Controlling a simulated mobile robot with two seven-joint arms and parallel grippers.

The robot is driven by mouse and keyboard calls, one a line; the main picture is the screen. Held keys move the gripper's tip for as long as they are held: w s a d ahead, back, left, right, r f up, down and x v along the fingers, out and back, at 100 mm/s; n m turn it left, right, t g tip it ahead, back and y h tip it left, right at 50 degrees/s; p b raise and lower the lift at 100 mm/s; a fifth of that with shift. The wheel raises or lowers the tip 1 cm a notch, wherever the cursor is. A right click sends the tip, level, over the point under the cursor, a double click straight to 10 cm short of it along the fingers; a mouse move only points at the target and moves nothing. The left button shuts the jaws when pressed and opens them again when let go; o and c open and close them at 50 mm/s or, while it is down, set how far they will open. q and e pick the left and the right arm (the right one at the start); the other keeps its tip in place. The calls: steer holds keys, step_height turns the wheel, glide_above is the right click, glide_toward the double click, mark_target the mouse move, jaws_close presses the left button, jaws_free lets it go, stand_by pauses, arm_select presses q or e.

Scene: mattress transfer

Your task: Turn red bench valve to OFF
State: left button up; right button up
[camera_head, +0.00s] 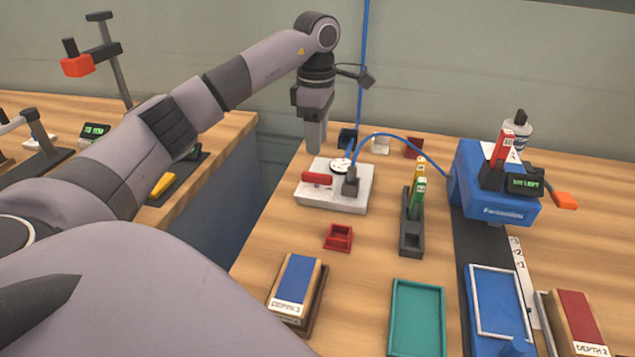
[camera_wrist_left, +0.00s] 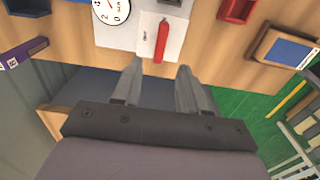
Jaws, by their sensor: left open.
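The red bench valve handle (camera_head: 317,178) lies on a white valve plate (camera_head: 345,198) with a round gauge (camera_head: 342,166) and a blue hose fitting. In the left wrist view the red handle (camera_wrist_left: 161,41) points toward my gripper, with the gauge (camera_wrist_left: 112,10) to its left. My left gripper (camera_head: 316,150) hangs with its fingers pointing down, behind and above the plate in the head view. In the wrist view its fingers (camera_wrist_left: 158,75) are apart and empty, short of the handle and not touching it. My right gripper is not in view.
A blue hose (camera_head: 395,136) arcs from the plate to a blue machine (camera_head: 495,185). A red holder (camera_head: 338,237), a dark rack with upright markers (camera_head: 411,238), a blue-topped block (camera_head: 296,281) and a green tray (camera_head: 417,318) stand nearby. A gap separates the two benches.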

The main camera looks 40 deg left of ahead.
mark_target(317, 174)
arm_select(q)
steer(key=shift+s+d+f+b, duration=0.1)
steer(key=shift+f+b, duration=0.2)
steer(key=shift+f, duration=4.1)
jaws_close()
